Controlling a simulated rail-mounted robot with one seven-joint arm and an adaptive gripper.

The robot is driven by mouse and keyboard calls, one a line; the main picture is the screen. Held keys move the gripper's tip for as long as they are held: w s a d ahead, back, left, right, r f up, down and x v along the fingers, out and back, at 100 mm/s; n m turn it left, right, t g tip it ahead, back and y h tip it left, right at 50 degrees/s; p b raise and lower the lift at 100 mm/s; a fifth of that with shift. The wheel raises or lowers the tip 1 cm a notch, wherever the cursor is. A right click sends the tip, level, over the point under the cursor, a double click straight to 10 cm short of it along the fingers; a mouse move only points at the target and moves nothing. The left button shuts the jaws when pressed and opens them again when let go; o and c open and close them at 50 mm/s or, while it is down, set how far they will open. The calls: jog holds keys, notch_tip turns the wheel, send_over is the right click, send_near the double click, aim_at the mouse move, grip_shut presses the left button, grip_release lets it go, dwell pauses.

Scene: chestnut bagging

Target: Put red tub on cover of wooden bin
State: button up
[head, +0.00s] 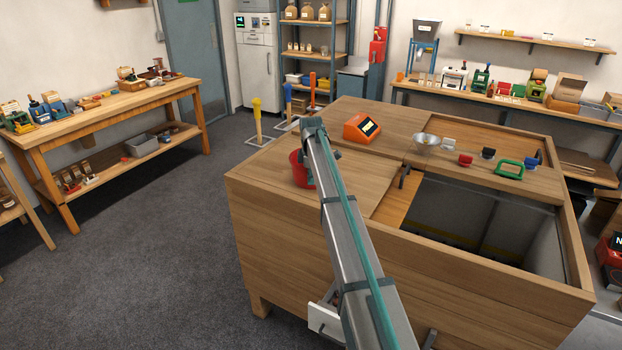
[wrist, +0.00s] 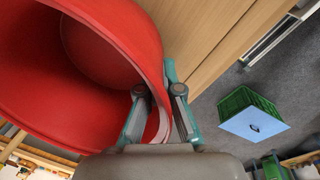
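The wooden bin (head: 290,240) stands in the middle of the head view, with a plank cover (head: 270,168) over its left part and an open dark compartment at right. The red tub (head: 298,172) shows over the left part of the cover, partly hidden by my arm; I cannot tell whether its base touches the wood. In the wrist view the red tub (wrist: 90,90) fills the left side, its inside visible. My gripper (wrist: 158,108) has one finger inside and one outside the tub's wall and looks shut on its rim. In the head view my arm mostly hides the gripper.
An orange scale (head: 362,128) sits on the bin top behind the tub. The open compartment (head: 485,225) is at front right. Free cover surface lies right of my arm.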

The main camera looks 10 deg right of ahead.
jog(key=o, duration=0.4)
jog(key=r+b, duration=0.1)
jog(key=r, duration=0.3)
jog(key=s+r+b, duration=0.1)
jog(key=r, duration=0.3)
jog(key=r+b, duration=0.1)
jog(key=r, duration=0.3)
jog(key=shift+s+a+r+b, duration=0.15)
jog(key=shift+s+b, duration=0.15)
